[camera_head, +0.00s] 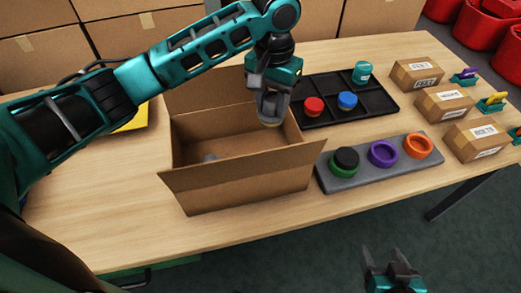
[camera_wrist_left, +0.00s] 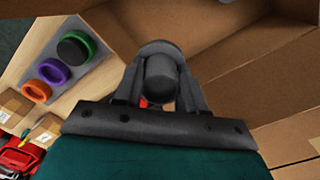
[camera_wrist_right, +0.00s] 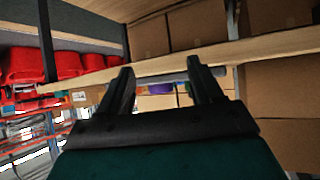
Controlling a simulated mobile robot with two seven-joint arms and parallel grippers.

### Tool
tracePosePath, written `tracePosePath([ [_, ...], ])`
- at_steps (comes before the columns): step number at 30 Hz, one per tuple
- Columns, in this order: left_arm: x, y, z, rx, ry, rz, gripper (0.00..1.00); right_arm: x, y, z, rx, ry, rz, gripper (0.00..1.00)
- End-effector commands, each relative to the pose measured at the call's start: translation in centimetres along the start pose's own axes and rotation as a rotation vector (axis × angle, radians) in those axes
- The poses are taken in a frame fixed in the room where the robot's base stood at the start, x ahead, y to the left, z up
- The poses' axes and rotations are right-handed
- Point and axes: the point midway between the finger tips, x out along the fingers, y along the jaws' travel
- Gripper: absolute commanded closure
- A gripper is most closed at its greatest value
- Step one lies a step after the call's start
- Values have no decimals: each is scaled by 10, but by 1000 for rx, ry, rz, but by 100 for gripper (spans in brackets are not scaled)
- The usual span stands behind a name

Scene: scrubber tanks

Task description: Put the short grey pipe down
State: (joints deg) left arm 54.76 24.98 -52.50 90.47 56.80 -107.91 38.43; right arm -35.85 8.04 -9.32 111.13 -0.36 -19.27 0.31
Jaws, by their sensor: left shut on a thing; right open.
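My left gripper (camera_head: 270,108) is shut on the short grey pipe, whose dark round end shows between the fingers in the left wrist view (camera_wrist_left: 160,80). In the head view the gripper points down at the right side of the open cardboard box (camera_head: 240,180), above its inside. The fingers hide most of the pipe there. Something small and grey (camera_head: 210,157) lies inside the box, too small to name. My right gripper (camera_head: 393,270) is open and empty, in front of the table; it also shows in the right wrist view (camera_wrist_right: 160,85).
A black tray (camera_head: 378,106) holds a red, a blue and a teal piece. A grey holder (camera_head: 331,182) carries green-black, purple and orange rings. Several small labelled boxes (camera_head: 445,103) stand at the right.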

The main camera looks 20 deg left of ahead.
Motion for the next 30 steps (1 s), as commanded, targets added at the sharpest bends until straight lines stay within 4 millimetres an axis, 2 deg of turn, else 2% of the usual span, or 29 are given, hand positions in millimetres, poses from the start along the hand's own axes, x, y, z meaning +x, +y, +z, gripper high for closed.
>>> tracePosePath([
  [1,18,-1,1,-2,-4,-2,99,3,0,4,-1,-1,1,35],
  [3,37,-1,1,-1,-4,-2,99,5,0,7,0,-3,0,35],
  [9,84,-1,1,-2,-1,-2,99,9,-2,9,1,-4,-9,35],
  [15,105,0,1,0,0,-1,99,10,-8,0,2,10,-22,35],
  [19,114,0,1,0,1,-1,99,12,-9,3,3,5,-23,35],
  [25,144,0,1,-1,0,-1,99,15,-10,9,6,1,-26,35],
  [30,148,0,0,0,2,-1,99,14,-10,3,7,9,-27,35],
])
